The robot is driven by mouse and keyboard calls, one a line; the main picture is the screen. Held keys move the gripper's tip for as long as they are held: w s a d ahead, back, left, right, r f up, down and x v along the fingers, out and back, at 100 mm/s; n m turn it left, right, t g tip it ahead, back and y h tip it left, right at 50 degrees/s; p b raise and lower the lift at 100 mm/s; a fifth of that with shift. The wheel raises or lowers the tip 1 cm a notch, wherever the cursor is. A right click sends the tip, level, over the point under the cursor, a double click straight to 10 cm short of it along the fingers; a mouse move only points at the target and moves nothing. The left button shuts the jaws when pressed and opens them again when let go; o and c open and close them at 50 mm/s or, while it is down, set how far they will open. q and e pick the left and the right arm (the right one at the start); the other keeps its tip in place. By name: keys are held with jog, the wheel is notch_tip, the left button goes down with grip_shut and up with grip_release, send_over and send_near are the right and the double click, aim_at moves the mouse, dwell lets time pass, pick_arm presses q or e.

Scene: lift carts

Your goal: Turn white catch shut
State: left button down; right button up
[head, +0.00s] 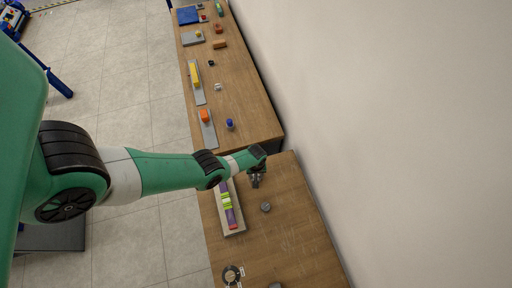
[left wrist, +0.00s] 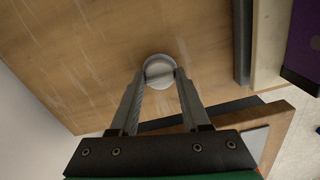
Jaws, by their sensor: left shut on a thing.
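My left gripper (head: 256,183) reaches down over the wooden table beside the wall. In the left wrist view my left gripper (left wrist: 161,77) is shut on a round pale grey-white knob, the white catch (left wrist: 159,66), with one finger on each side of it. A faint line crosses the catch's face. In the head view the catch is hidden by the gripper. My right gripper is in neither view.
A pale board with a purple and green slider (head: 227,202) lies left of the gripper. A grey round knob (head: 266,207) and a dark round dial (head: 232,274) are nearer.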

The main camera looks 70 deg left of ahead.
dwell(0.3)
pick_arm(q)
jog(key=shift+c, duration=1.9)
grip_release()
